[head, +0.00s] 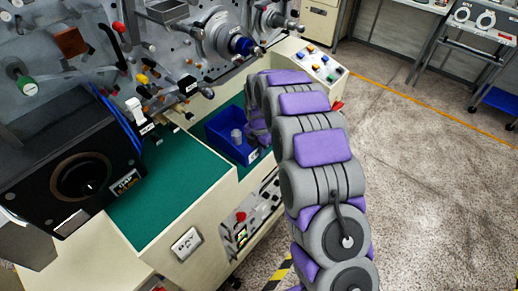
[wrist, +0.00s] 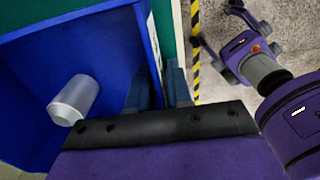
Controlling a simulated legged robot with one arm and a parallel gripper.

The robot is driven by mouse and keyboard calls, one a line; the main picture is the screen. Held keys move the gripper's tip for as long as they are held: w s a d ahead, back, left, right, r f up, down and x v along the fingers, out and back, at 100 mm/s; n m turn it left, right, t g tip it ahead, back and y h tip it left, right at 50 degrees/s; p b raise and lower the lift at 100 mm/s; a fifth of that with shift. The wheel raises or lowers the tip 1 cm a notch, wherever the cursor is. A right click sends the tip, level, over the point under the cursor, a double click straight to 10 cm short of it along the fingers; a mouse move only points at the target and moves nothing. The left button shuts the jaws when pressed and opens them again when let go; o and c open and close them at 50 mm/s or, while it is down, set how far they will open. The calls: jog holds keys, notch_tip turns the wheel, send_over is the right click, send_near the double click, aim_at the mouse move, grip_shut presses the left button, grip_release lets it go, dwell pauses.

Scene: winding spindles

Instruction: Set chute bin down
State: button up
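The chute bin (head: 222,130) is a blue open box in the green-lined recess of the machine bench in the head view. I cannot tell whether its base touches the green surface. In the wrist view the bin (wrist: 105,42) fills the left side, with a silver-grey cylinder (wrist: 75,99) lying inside it. My gripper (wrist: 157,88) has one finger inside the bin and one outside, closed on its right wall.
The green worktop (head: 160,190) left of the bin is mostly clear. Spindles and levers line the grey panel (head: 150,60) behind. A button console (head: 318,65) sits beyond my arm.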

jog(key=shift+o, duration=1)
jog(key=shift+d, duration=0.15)
notch_tip(320, 180, up, 12)
jog(key=shift+r+p, duration=0.1)
jog(key=shift+p, duration=1.05)
jog(key=s+d+r+m, duration=0.4)
jog(key=s+m, duration=0.1)
jog(key=s, duration=0.2)
jog(key=s+d+r+m+g, duration=0.1)
jog(key=s+d+r+m, duration=0.2)
jog(key=s+m, duration=0.3)
jog(key=s+d+r+m, duration=0.4)
jog(key=s, duration=0.5)
jog(key=s+d+m, duration=0.2)
jog(key=s+m, duration=0.4)
jog(key=s, duration=0.4)
jog(key=s+d+f+m, duration=0.1)
jog(key=s+d+m, duration=0.1)
jog(key=s+m, duration=0.5)
jog(key=s, duration=0.4)
jog(key=shift+s+d+f+g, duration=0.15)
jog(key=shift+s+d+g, duration=0.1)
jog(key=shift+d+g, duration=0.15)
